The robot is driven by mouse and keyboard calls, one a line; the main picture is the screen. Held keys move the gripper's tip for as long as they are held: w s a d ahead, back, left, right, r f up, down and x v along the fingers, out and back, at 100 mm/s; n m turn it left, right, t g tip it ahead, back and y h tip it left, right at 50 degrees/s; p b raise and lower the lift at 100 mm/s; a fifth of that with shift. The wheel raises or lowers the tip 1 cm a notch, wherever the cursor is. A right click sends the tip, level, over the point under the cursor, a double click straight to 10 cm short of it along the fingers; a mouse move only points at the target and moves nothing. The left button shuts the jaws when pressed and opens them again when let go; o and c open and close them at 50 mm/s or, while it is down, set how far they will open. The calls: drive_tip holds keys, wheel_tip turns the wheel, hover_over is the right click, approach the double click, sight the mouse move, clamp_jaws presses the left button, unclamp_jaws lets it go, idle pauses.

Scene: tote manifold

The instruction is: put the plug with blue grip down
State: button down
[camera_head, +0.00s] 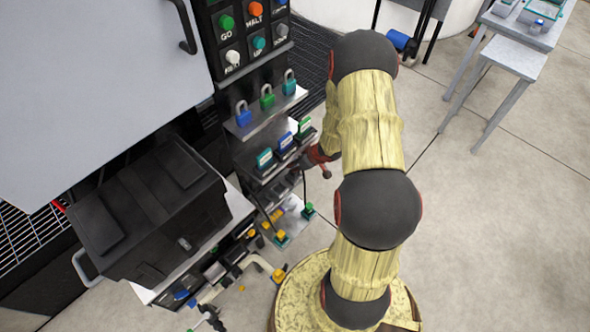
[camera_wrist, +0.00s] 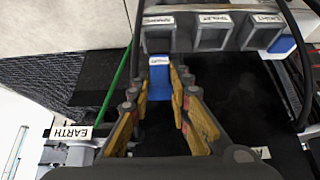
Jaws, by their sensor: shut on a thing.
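The plug with blue grip (camera_wrist: 160,82) shows in the wrist view between my fingertips, with a pale label on its top. My gripper (camera_wrist: 164,76) is shut on it, one finger on each side. The plug's far end is just in front of the leftmost of three grey sockets (camera_wrist: 213,37) with white labels above them. I cannot tell whether the plug's tip is inside that socket. In the head view my gripper (camera_head: 318,157) is small and partly hidden beside the dark panel, and the blue plug cannot be made out there.
A white EARTH label (camera_wrist: 70,132) and a green cable (camera_wrist: 116,82) are left of my fingers; a black cable runs at the right. A padlock shelf (camera_head: 262,118) and card rack (camera_head: 285,150) stand beside the arm. A green plug (camera_head: 309,210) stands lower down.

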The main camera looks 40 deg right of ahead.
drive_tip(key=f+b, duration=0.1)
drive_tip(key=f, duration=0.1)
drive_tip(key=f+b, duration=0.1)
drive_tip(key=shift+w+f, duration=0.2)
drive_tip(key=shift+f, duration=0.15)
drive_tip(key=shift+r, duration=0.1)
drive_tip(key=c, duration=1.7)
unclamp_jaws()
drive_tip(key=shift+c, duration=0.2)
drive_tip(key=shift+o, duration=0.4)
